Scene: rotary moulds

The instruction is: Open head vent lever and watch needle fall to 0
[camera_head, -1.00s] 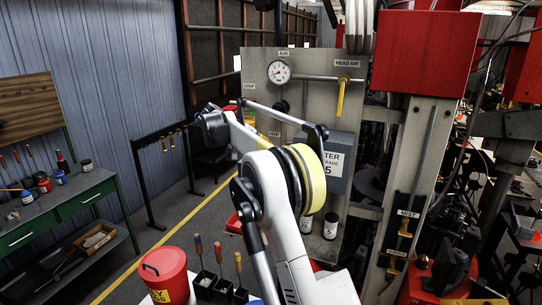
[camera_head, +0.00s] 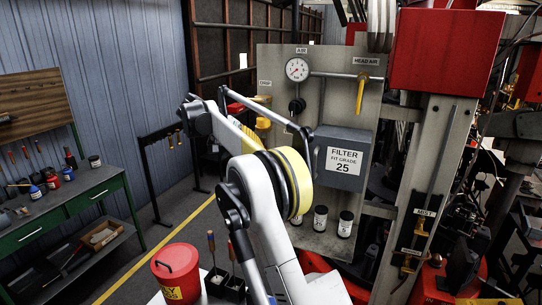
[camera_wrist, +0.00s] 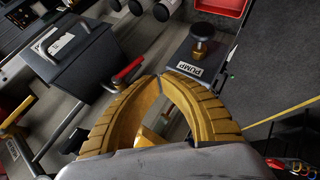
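The yellow lever (camera_head: 361,92) hangs down from a pipe under the HEAD AIR label (camera_head: 366,61) on the grey panel (camera_head: 276,135). The round AIR gauge (camera_head: 297,69) is to its left; its needle is too small to read. In the wrist view a yellow lever (camera_wrist: 16,112) lies at the left edge, probably the same one. My gripper (camera_wrist: 161,79) has yellow ribbed fingers with their tips together, nothing seen between them. It is apart from the lever. In the head view my arm hides most of the gripper.
A grey FILTER box (camera_head: 343,158) sits below the lever and also shows in the wrist view (camera_wrist: 88,62). A red-handled valve (camera_wrist: 128,68) is close to my fingertips. A red bucket (camera_head: 176,270) stands nearby.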

